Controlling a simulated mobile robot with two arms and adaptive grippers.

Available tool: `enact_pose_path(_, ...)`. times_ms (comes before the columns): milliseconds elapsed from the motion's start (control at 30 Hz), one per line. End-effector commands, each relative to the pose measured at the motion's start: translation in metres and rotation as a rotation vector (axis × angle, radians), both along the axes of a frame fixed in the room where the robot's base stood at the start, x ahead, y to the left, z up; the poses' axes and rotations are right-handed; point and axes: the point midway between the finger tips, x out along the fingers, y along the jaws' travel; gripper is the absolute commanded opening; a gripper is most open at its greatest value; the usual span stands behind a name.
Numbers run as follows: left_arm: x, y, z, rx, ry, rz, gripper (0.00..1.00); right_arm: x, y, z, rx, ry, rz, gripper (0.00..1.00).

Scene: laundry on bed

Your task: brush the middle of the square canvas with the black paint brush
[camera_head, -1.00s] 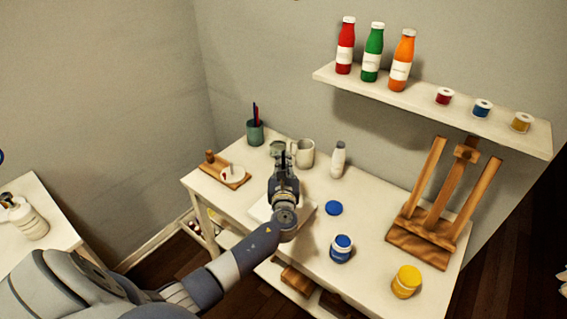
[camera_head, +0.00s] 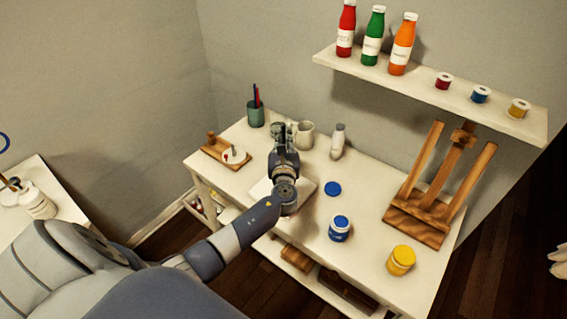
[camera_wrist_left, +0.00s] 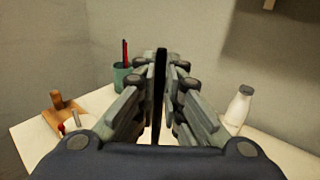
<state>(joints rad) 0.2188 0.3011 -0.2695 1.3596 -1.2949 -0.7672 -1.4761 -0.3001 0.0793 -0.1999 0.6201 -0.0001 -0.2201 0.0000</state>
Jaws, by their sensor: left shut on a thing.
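My left gripper (camera_head: 279,130) is over the white table, seen from behind. In the left wrist view its fingers (camera_wrist_left: 161,90) are shut on a thin black upright thing, the black paint brush (camera_wrist_left: 160,75). The brush's lower end is hidden, so I cannot tell whether it touches anything. The white square canvas (camera_head: 306,188) lies flat on the table under my left wrist, which hides most of it. My right gripper is not in view.
The white table (camera_head: 365,215) also holds a brush cup (camera_head: 256,115), a mug (camera_head: 304,134), a white bottle (camera_head: 338,142), a blue jar (camera_head: 340,229), a blue lid (camera_head: 333,189), a yellow jar (camera_head: 401,261) and a wooden easel (camera_head: 420,222). A shelf (camera_head: 427,94) hangs above.

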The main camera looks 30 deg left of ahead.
Motion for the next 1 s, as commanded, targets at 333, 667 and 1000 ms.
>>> enact_pose_path(333, -0.001, -0.004, 0.001, 0.009, 0.014, 0.000, 0.00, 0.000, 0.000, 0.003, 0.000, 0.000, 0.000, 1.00)
enact_pose_path(667, -0.016, -0.047, -0.003, 0.147, 0.208, 0.000, 0.00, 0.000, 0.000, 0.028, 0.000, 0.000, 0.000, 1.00)
enact_pose_path(1000, -0.018, -0.054, -0.022, 0.174, 0.243, -0.002, 0.00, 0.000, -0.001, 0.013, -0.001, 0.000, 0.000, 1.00)
